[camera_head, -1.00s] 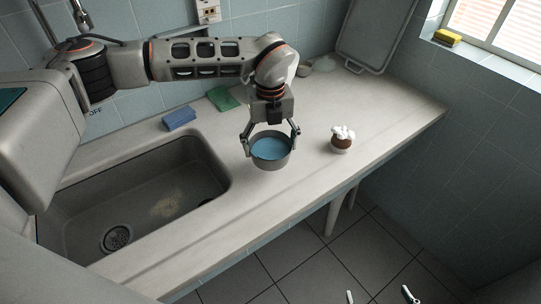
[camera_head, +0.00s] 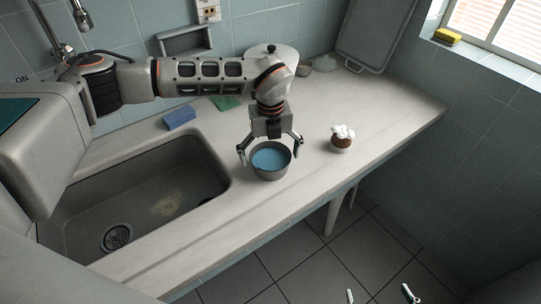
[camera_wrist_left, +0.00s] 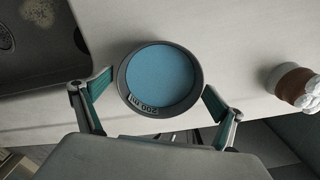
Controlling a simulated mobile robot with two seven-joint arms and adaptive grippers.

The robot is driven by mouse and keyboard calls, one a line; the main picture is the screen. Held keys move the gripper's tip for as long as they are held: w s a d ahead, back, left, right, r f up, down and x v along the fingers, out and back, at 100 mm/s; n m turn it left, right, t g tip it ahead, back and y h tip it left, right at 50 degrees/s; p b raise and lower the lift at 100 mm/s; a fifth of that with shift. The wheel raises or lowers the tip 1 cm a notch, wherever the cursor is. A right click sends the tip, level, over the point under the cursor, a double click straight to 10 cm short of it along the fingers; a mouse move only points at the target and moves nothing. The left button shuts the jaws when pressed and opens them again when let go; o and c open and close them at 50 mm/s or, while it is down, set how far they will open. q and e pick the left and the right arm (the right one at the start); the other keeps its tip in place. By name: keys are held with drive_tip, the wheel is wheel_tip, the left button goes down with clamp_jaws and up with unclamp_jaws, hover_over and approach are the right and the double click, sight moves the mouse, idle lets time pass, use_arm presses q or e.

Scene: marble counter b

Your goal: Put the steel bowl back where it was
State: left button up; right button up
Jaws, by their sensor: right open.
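The steel bowl (camera_head: 271,175), a round grey bowl with a flat blue surface inside, appears to rest upright on the marble counter right of the sink. My left gripper (camera_head: 270,153) is low over it, with a finger on either side. In the left wrist view, the bowl (camera_wrist_left: 122,87) shows a "200 ml" mark, and narrow gaps separate its rim from the spread fingers (camera_wrist_left: 156,97). The bowl's underside is hidden. My right gripper (camera_head: 380,295) shows only its two separated fingertips at the bottom edge, over the floor.
A brown cup with a white top (camera_head: 341,142) stands right of the bowl. The sink (camera_head: 140,200) opens to the left. A blue sponge (camera_head: 180,117) and green cloth (camera_head: 226,102) lie behind. The counter's front edge (camera_head: 240,237) runs close in front of the bowl.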

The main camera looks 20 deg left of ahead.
sight(270, 167)
use_arm(q)
drive_tip(key=shift+r, duration=0.1)
wheel_tip(270, 167, up, 12)
drive_tip(key=shift+b, duration=0.3)
idle(0.3)
idle(0.4)
